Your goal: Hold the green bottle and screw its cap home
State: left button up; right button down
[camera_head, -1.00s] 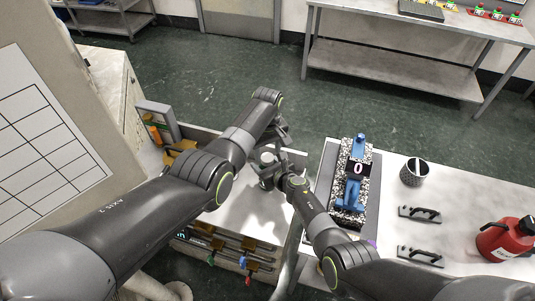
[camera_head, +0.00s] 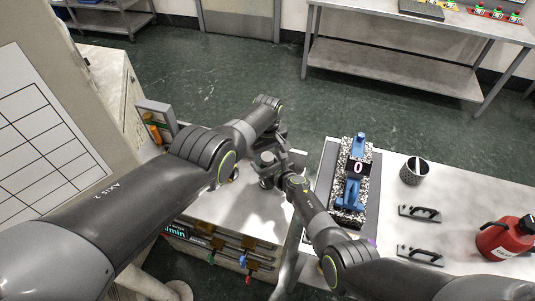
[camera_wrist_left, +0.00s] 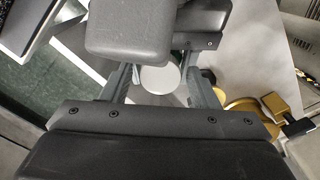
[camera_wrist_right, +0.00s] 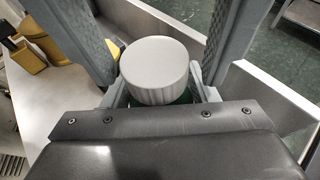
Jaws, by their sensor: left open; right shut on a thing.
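The green bottle (camera_wrist_right: 187,98) shows only as a sliver of green below its white ribbed cap (camera_wrist_right: 154,68) in the right wrist view; the rest is hidden. My right gripper (camera_head: 284,178) is shut on the bottle beneath the cap. The cap is on top of the bottle; I cannot tell how far it is screwed down. My left gripper (camera_wrist_left: 160,84) is open, with its fingers on either side of the round white cap top (camera_wrist_left: 158,79) in the left wrist view. Gaps show between fingers and cap. In the head view the arms mostly hide the bottle.
A white worktop (camera_head: 460,190) on the right holds a blue fixture (camera_head: 354,190) marked 0, a dark speckled cup (camera_head: 415,171), two black handles (camera_head: 419,213) and a red canister (camera_head: 507,238). Orange and yellow items (camera_head: 152,127) stand left, behind my left arm. A grey cabinet (camera_head: 45,130) rises at far left.

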pick_arm(q)
jog(key=c, duration=1)
jog(key=shift+m, duration=1.6)
jog(key=o, duration=1.1)
